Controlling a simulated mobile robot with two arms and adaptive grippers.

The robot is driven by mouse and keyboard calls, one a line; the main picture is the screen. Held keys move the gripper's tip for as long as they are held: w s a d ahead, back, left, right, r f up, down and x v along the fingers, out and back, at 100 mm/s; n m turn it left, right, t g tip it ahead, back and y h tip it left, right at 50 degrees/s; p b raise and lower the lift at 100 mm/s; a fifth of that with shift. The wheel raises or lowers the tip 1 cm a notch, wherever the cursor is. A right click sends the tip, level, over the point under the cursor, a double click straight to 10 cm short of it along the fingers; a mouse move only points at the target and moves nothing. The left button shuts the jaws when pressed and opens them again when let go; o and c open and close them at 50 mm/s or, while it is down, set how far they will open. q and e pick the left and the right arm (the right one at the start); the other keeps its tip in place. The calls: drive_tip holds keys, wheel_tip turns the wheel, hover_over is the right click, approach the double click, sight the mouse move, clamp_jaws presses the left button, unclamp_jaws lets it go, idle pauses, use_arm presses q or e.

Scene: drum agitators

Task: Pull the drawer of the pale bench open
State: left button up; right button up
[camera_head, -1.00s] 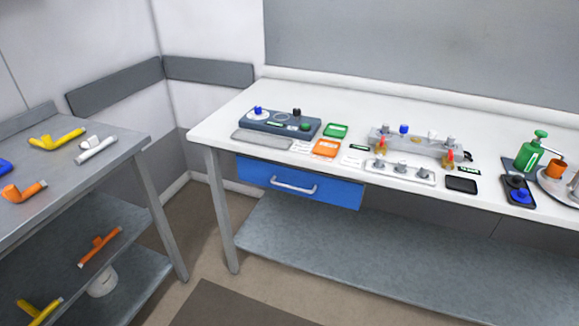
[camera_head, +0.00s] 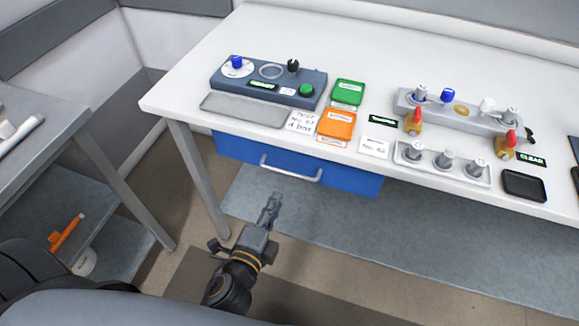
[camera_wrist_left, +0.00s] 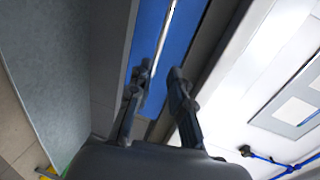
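The pale bench (camera_head: 215,55) has a blue drawer (camera_head: 345,178) under its left part, and the drawer appears closed. A silver bar handle (camera_head: 290,171) runs across its front. My left gripper (camera_head: 274,198) is below and in front of the handle in the head view, apart from it. In the left wrist view my left gripper (camera_wrist_left: 160,72) is open, with nothing between its fingertips. The handle (camera_wrist_left: 166,35) and the blue drawer front (camera_wrist_left: 184,52) show beyond the fingers there. My right gripper is not in view.
The bench top holds a dark control box (camera_head: 268,84), a grey tray (camera_head: 245,109), green (camera_head: 347,92) and orange (camera_head: 337,124) blocks and a valve manifold (camera_head: 455,109). A lower shelf (camera_head: 400,240) lies under the drawer. A grey side table (camera_head: 40,125) stands at left.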

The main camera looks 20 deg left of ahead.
sight(290, 172)
use_arm(q)
drive_tip(key=p+x, duration=0.1)
drive_tip(key=x, duration=1.1)
drive_tip(key=shift+a, duration=0.1)
drive_tip(key=shift+s, duration=0.1)
clamp_jaws()
